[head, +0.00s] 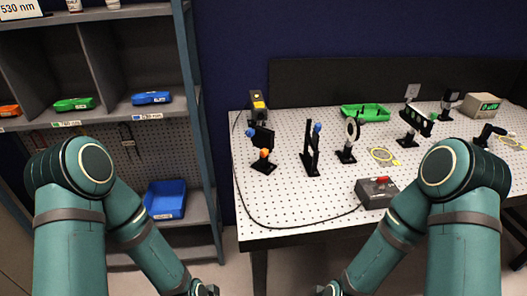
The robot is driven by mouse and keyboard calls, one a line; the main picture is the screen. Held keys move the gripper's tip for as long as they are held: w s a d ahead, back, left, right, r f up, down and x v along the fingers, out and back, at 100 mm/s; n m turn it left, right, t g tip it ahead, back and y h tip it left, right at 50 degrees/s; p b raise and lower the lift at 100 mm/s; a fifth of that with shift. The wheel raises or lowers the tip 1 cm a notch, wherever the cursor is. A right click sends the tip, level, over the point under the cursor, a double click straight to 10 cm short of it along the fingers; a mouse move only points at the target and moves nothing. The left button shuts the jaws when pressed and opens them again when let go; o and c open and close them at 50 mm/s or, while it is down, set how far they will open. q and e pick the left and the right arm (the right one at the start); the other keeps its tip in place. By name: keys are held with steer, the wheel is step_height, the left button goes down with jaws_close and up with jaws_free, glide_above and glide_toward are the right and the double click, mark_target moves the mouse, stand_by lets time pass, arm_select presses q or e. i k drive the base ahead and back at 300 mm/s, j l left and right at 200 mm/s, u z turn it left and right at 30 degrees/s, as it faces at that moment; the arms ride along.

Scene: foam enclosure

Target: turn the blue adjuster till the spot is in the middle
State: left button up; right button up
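A black mirror mount (262,138) stands at the left of the perforated board, with a blue knob (250,132) at its upper left and an orange knob (264,153) lower down. A second black mount (311,155) to its right has a blue knob (317,128) at its top. I cannot tell which blue knob is the adjuster. No light spot can be made out. My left gripper (206,290) and my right gripper (330,290) are at the bottom edge, partly cut off, below the table and far from both mounts. Their fingers are too hidden to judge.
The white perforated table (290,215) also holds a round optic on a post (352,138), a filter holder (413,122), a grey box with a red switch (377,192), a green tray (365,114) and a meter (482,106). A shelf unit (190,100) stands left. A cable runs along the table's left and front.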

mark_target(249, 133)
steer(key=z, duration=1.35)
steer(key=k+j+u, duration=0.1)
steer(key=j+u, duration=0.15)
steer(key=j, duration=0.15)
steer(key=j+u, duration=0.25)
steer(key=j, duration=0.15)
steer(key=k, duration=0.05)
